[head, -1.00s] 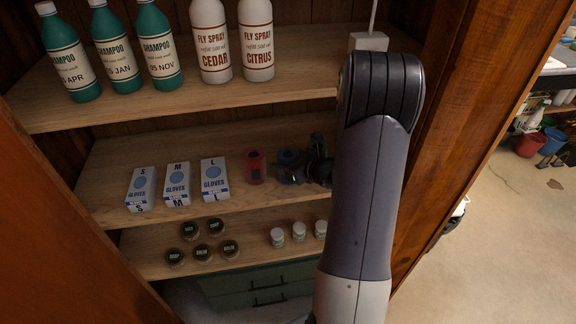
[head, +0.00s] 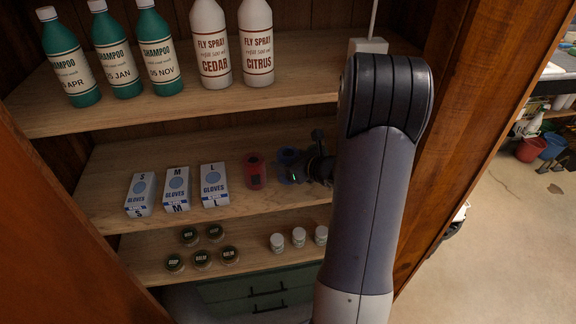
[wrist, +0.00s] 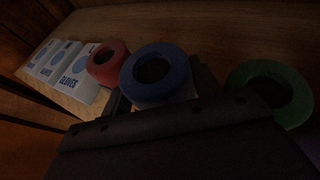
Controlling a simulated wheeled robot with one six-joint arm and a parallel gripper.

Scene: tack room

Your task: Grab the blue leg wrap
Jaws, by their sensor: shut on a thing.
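The blue leg wrap (head: 286,156) is a ring-shaped roll on the middle shelf, right of a red wrap (head: 254,170). My gripper (head: 292,172) reaches in from the right and is shut on the blue wrap. In the wrist view the blue wrap (wrist: 156,73) sits between the dark fingers, its round hole facing the camera. The red wrap (wrist: 107,63) is to its left and a green wrap (wrist: 270,92) to its right. In the head view my arm hides the green wrap. I cannot tell whether the blue wrap is clear of the shelf.
Glove boxes (head: 177,188) stand left of the wraps on the middle shelf (head: 105,160). Shampoo bottles (head: 117,55) and fly spray bottles (head: 232,45) stand on the shelf above. Small jars (head: 202,258) and white tubs (head: 298,237) are below. The cabinet's wooden side (head: 475,110) is right of my arm.

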